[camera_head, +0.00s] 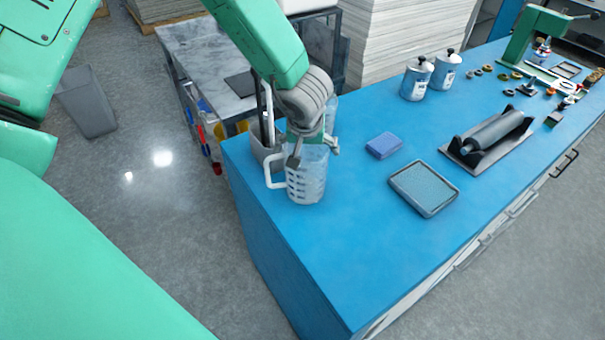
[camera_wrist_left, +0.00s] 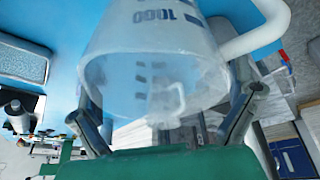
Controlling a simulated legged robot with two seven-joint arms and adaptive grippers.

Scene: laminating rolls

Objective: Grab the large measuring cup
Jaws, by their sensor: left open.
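The large measuring cup (camera_head: 306,184), clear with dark markings and a white handle on its left, stands upright near the left end of the blue counter (camera_head: 330,260). My left gripper (camera_head: 313,153) is at its upper part, open. In the left wrist view the cup (camera_wrist_left: 160,30) looms large, with a "1000" mark and its handle at the right. The left gripper's fingers (camera_wrist_left: 167,108) lie on either side of the cup; whether they touch it cannot be told. A smaller cup shape (camera_wrist_left: 165,102) shows through the cup. My right gripper is not in view.
A grey container (camera_head: 264,152) stands just behind the cup. A blue sponge (camera_head: 384,146), a grey tray (camera_head: 424,188) and a roller on a stand (camera_head: 490,140) lie to the right. Two lidded canisters (camera_head: 416,80) stand farther back. The counter's front left is clear.

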